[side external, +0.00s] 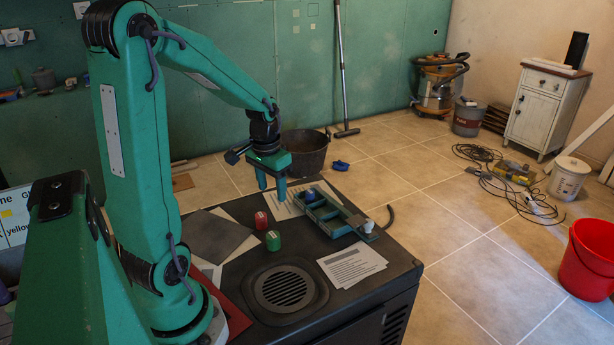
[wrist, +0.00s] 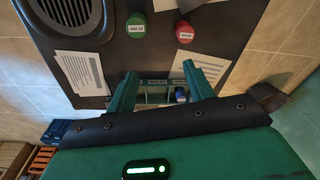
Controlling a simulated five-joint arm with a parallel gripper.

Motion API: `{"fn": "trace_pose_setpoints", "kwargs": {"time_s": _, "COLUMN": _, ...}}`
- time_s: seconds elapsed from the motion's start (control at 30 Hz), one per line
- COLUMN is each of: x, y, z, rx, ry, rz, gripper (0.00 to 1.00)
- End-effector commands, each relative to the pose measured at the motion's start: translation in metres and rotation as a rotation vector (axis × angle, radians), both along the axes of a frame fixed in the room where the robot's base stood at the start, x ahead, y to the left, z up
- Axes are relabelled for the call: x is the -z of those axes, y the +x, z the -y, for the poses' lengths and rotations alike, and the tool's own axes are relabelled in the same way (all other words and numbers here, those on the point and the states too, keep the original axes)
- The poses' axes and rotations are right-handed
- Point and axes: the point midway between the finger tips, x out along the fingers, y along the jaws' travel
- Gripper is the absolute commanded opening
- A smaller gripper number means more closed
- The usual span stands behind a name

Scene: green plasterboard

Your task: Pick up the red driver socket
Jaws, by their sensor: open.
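The red driver socket (side external: 261,220) stands upright on the dark cabinet top and has a white label. It also shows in the wrist view (wrist: 184,32), beyond my fingertips and right of the green socket (wrist: 136,26). The green socket (side external: 273,240) stands close to the red one in the side view. My gripper (side external: 272,190) points down, open and empty, above the cabinet top near the sockets, touching neither. In the wrist view its two fingers (wrist: 160,73) are spread, with part of the green tray seen between them.
The green compartment tray (side external: 341,222) lies right of the sockets, with a blue socket (side external: 310,196) in it. Paper sheets (side external: 352,266), a grey plate (side external: 215,238) and a round grille (side external: 285,288) are on the cabinet top. Bare surface surrounds the sockets.

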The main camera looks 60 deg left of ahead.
Motion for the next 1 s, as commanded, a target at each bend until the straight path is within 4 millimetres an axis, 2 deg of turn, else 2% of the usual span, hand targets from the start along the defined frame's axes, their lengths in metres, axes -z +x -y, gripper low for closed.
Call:
{"fn": "trace_pose_setpoints", "kwargs": {"time_s": 0.1, "x": 0.021, "y": -0.006, "z": -0.023, "rx": -0.036, "ry": -0.024, "rz": -0.038, "gripper": 0.52}}
{"fn": "trace_pose_setpoints", "kwargs": {"time_s": 0.3, "x": 0.043, "y": -0.014, "z": -0.045, "rx": -0.068, "ry": -0.05, "rz": -0.072, "gripper": 0.52}}
{"fn": "trace_pose_setpoints", "kwargs": {"time_s": 0.67, "x": 0.052, "y": -0.016, "z": -0.05, "rx": -0.074, "ry": -0.057, "rz": -0.079, "gripper": 0.52}}
{"fn": "trace_pose_setpoints", "kwargs": {"time_s": 1.0, "x": 0.074, "y": -0.016, "z": -0.05, "rx": -0.074, "ry": -0.057, "rz": -0.079, "gripper": 0.52}}
